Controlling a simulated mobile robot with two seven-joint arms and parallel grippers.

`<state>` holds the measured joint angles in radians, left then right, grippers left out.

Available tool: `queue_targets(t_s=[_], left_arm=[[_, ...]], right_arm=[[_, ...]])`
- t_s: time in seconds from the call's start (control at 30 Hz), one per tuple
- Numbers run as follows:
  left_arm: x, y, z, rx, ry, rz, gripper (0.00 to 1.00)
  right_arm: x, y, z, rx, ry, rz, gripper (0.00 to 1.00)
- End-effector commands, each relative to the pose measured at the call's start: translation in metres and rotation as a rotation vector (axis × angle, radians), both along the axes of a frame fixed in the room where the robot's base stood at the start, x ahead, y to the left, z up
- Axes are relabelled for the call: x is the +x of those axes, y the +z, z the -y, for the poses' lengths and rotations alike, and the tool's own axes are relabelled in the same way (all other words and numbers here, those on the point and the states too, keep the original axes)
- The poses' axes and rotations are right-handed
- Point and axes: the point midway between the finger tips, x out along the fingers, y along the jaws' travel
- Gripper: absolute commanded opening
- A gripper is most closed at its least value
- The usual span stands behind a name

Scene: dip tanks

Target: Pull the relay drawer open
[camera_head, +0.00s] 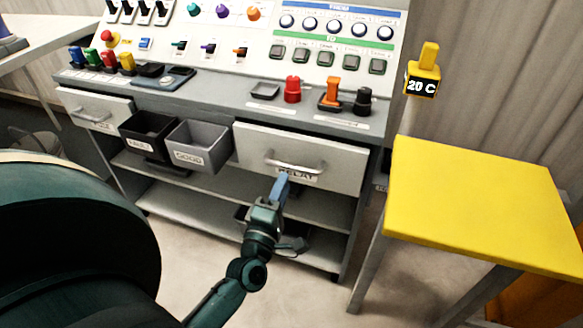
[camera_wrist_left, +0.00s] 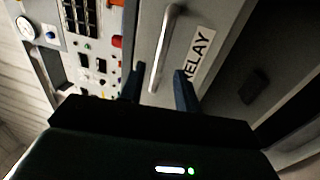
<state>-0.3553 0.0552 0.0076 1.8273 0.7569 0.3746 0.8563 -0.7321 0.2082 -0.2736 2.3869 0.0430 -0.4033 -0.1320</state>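The relay drawer (camera_head: 335,155) is a light grey front under the bench's right side, and it looks closed. Its silver bar handle (camera_head: 296,166) runs across it above a RELAY label (camera_head: 297,175). My left gripper (camera_head: 281,180) is just below and in front of the handle, partly covering the label. In the left wrist view, the blue fingers of the gripper (camera_wrist_left: 159,78) stand apart with nothing held. The near end of the handle (camera_wrist_left: 164,48) shows between them, seemingly beyond the tips; I cannot tell whether they touch. My right gripper is not in view.
A grey GOOD bin (camera_head: 197,157) and a black bin (camera_head: 146,135) hang left of the drawer. Another drawer (camera_head: 92,112) is at the far left. A yellow table (camera_head: 480,205) stands to the right. Shelves (camera_head: 200,212) lie below, with clear floor in front.

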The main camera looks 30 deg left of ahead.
Motion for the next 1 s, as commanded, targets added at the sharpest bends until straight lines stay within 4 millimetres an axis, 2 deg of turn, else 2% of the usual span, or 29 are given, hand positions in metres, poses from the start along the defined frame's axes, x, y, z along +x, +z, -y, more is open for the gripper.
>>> queue_targets(t_s=[0.03,0.2,0.4,0.73,1.0], left_arm=[[0.011,0.003,-0.002,-0.001,0.002,0.004,0.33],[0.040,0.008,-0.009,-0.002,0.001,0.002,0.33],[0.057,0.011,-0.014,0.000,0.000,0.000,0.33],[0.060,0.011,-0.014,0.000,0.000,-0.002,0.33],[0.060,0.011,-0.014,0.000,-0.001,-0.001,0.11]], right_arm=[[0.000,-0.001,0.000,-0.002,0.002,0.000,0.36],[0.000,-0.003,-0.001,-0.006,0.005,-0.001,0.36],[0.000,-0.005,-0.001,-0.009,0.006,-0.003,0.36],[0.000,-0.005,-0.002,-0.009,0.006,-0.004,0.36],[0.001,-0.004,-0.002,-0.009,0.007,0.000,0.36]])
